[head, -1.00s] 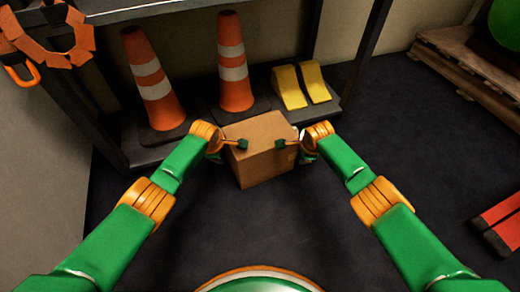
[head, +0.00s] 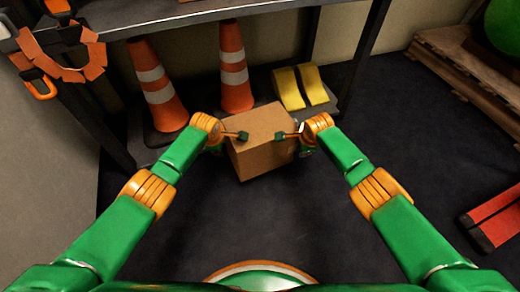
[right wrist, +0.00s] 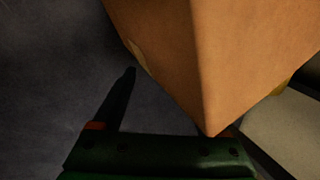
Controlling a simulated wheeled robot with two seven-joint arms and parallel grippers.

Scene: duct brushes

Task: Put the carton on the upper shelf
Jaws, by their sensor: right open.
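The brown carton (head: 264,154) is between my two grippers in front of the rack, with dark floor below it. Its underside is hidden, so I cannot tell its exact height. My left gripper (head: 236,136) is at its left side, one finger over the top; its opening cannot be made out. My right gripper (head: 288,136) is open at its right side, one finger over the top. In the right wrist view a carton corner (right wrist: 205,70) fills the upper middle, beside one dark finger. The upper shelf (head: 200,14) crosses the top of the head view.
Two orange cones (head: 157,88) and yellow wedges (head: 300,87) stand on the lower shelf (head: 152,155), behind the carton. An orange chain-like loop (head: 62,72) hangs at the rack's left end. A pallet (head: 462,68) and a red-and-black object (head: 492,220) lie at the right. Floor between is clear.

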